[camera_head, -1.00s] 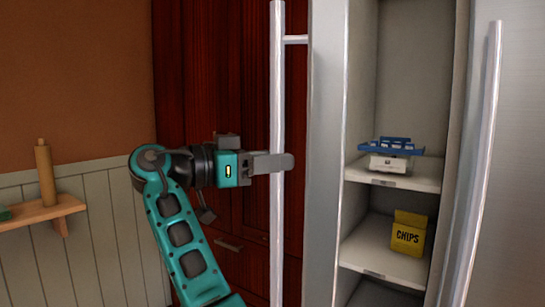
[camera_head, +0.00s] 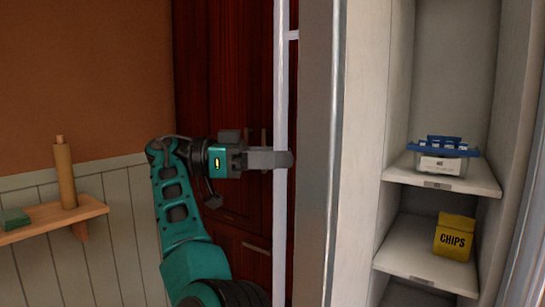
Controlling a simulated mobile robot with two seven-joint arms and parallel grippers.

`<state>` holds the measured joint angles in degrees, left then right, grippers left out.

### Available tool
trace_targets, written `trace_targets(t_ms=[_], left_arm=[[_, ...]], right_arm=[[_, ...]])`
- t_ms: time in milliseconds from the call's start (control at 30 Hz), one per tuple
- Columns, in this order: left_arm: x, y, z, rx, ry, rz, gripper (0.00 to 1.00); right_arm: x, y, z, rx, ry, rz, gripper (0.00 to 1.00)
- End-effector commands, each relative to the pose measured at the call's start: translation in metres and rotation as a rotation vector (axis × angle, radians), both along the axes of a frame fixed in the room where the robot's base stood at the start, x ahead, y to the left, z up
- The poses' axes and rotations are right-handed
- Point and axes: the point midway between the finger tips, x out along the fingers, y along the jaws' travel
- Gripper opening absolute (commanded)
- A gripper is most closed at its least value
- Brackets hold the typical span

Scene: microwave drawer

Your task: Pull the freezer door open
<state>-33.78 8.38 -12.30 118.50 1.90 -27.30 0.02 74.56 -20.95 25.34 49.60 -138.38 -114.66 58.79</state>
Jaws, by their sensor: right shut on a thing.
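The freezer door (camera_head: 316,200) stands open, a tall grey panel seen nearly edge-on. Its long vertical handle (camera_head: 280,90) runs along its left side. My right gripper (camera_head: 284,160) is shut on this handle, reaching it from the left at about mid-picture height. Part of the handle is hidden behind the fingers. To the right of the door, the compartment's inside is exposed with its pale shelves (camera_head: 425,243). My left gripper is not in view.
A blue-topped white item (camera_head: 443,160) sits on the upper shelf and a yellow chips packet (camera_head: 455,237) on the lower. Dark red cabinets (camera_head: 240,70) stand behind my gripper. A wooden wall shelf (camera_head: 40,218) is at the left.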

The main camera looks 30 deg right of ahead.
Motion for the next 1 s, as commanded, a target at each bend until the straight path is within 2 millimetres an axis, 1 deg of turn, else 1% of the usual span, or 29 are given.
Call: trace_targets(t_ms=[33,667,700,900,1000], left_arm=[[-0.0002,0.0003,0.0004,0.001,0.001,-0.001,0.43],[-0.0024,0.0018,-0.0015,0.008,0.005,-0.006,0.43],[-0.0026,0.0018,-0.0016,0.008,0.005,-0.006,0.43],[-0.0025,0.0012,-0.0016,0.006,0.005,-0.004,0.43],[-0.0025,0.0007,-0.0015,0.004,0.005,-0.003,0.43]], right_arm=[[0.0008,-0.0060,0.0040,-0.006,-0.001,-0.006,0.00],[0.0002,-0.0070,0.0038,-0.005,-0.004,-0.030,0.00],[0.0002,-0.0070,0.0038,-0.005,-0.004,-0.030,0.30],[0.0006,-0.0062,0.0029,-0.005,-0.002,-0.028,0.49],[0.0007,-0.0055,0.0023,-0.004,-0.001,-0.028,0.49]])
